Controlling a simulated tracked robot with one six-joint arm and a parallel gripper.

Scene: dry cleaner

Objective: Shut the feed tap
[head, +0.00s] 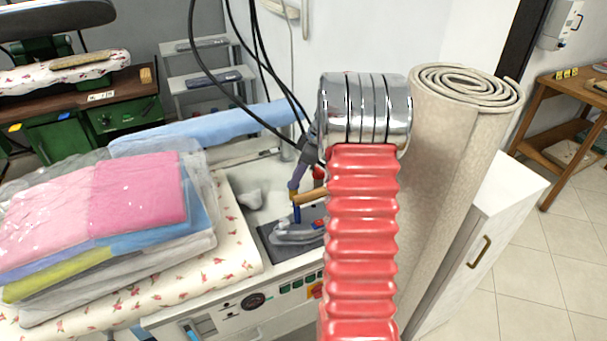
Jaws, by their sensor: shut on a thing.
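My gripper (302,180) is small in the head view, behind my red ribbed arm sleeve, which hides its right side. Its dark body slopes down to a purple finger with a tan tip. It is shut on what looks like the feed tap, whose short brown lever (311,196) points left at the fingertips. A blue upright part shows just below the lever. A small red part shows beside the fingers; I cannot tell whether it belongs to the tap or my gripper. The exact contact and the lever's far end are hidden.
A grey iron (298,232) sits on a dark mat below the tap. Folded bagged clothes (95,215) pile up on the flowered board at left. A rolled beige carpet (450,150) and a white cabinet (490,245) stand right. Black cables (262,72) hang behind. Tiled floor at right is clear.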

